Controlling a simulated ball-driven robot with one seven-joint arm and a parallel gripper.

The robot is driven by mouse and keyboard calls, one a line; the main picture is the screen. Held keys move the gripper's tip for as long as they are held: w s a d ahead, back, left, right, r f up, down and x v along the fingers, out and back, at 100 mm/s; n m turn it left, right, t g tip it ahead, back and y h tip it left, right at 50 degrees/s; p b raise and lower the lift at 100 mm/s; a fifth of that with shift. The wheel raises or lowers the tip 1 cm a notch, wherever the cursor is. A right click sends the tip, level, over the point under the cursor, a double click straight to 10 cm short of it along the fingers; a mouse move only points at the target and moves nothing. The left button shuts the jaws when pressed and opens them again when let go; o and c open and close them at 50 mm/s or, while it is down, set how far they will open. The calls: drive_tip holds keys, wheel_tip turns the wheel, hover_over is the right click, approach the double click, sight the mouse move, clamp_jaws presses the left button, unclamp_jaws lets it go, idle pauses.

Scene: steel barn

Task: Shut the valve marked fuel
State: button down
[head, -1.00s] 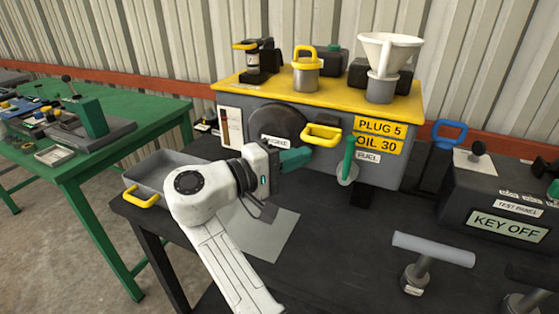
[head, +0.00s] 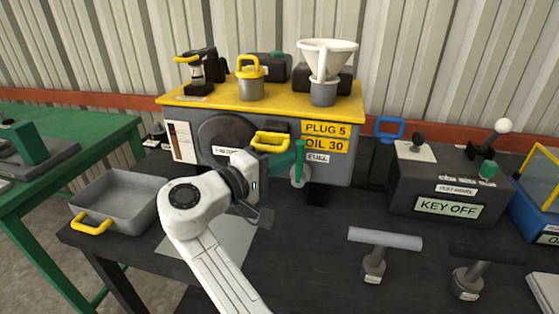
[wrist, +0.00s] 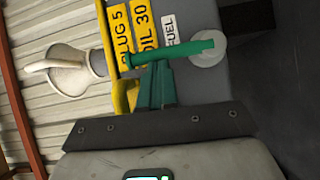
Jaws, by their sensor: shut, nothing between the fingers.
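The fuel valve has a green lever (head: 299,157) standing upright from a pale round hub (head: 300,177) on the front of the grey and yellow engine unit. The white FUEL label (head: 318,158) is just right of the lever. In the wrist view the lever (wrist: 175,50) runs across above my fingers, with the hub (wrist: 208,50) at its right end. My gripper (head: 290,160) has green fingers, shut and empty, on the left side of the lever. In the wrist view the fingertips (wrist: 157,66) meet the lever's edge; I cannot tell if they touch.
A yellow handle (head: 271,141) juts out just above my gripper. A white funnel (head: 326,58) stands on the unit's yellow top. A grey tray (head: 118,200) lies left, a KEY OFF panel (head: 448,208) right. A grey T-handle (head: 384,240) stands in front. The dark bench between is partly clear.

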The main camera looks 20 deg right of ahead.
drive_tip(key=shift+s+d+r+m+p, duration=0.3)
drive_tip(key=shift+s+d+m+p, duration=0.1)
drive_tip(key=shift+s+d+p, duration=0.15)
drive_tip(key=shift+w+y, duration=0.1)
drive_tip(key=shift+y, duration=0.2)
drive_tip(key=b+v, duration=0.1)
drive_tip(key=v, duration=0.9)
drive_tip(key=shift+a, duration=0.35)
